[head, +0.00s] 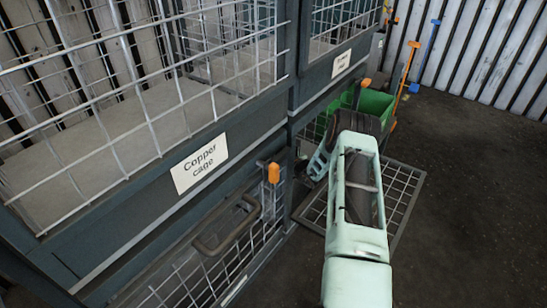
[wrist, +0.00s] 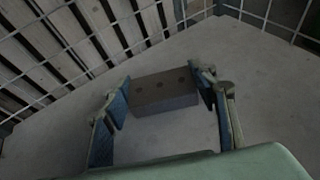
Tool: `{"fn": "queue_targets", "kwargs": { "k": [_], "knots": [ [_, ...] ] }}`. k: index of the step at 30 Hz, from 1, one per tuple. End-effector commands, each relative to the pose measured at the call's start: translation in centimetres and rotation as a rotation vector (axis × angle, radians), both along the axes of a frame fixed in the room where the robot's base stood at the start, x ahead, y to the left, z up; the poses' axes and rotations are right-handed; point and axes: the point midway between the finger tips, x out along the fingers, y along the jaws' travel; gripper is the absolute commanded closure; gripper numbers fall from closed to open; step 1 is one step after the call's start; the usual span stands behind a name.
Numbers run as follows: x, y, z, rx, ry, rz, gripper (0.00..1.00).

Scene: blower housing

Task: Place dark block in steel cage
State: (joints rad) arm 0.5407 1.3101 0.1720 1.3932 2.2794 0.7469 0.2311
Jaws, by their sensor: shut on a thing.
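The dark block (wrist: 165,98), a grey-brown brick shape with small holes in its top, is between the two blue-padded fingers of my gripper (wrist: 163,92) in the wrist view. The gripper is shut on it, above or at a pale grey floor (wrist: 265,85) with wire mesh around it. I cannot tell whether the block touches that floor. In the head view my gripper (head: 318,163) is at the lower right compartment, largely hidden by the arm and cabinet. The block is hidden there. No steel cage label is readable.
A mesh door (head: 405,185) stands open below my arm. A green bin (head: 374,104) is behind it. The upper left compartment has a "Copper cage" label (head: 200,162). A handle (head: 228,225) and orange latch (head: 273,173) stick out nearby. Dark floor (head: 465,190) is clear at right.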

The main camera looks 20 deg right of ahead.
Motion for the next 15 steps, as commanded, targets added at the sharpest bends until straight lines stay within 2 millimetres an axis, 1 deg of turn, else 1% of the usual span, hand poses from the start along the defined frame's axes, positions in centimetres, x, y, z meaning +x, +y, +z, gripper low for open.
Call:
{"fn": "queue_targets", "kwargs": {
  "k": [5, 6, 10, 11, 15],
  "knots": [
    [0.02, 0.04, -0.17, 0.001, -0.001, 0.001, 0.76],
    [-0.02, 0.05, -0.32, 0.001, 0.001, 0.001, 0.46],
    [-0.02, 0.05, -0.27, 0.001, 0.001, 0.001, 0.32],
    [-0.02, 0.05, -0.27, 0.001, 0.001, 0.001, 0.29],
    [-0.02, 0.05, -0.26, 0.001, 0.001, 0.001, 0.29]
  ]
}}
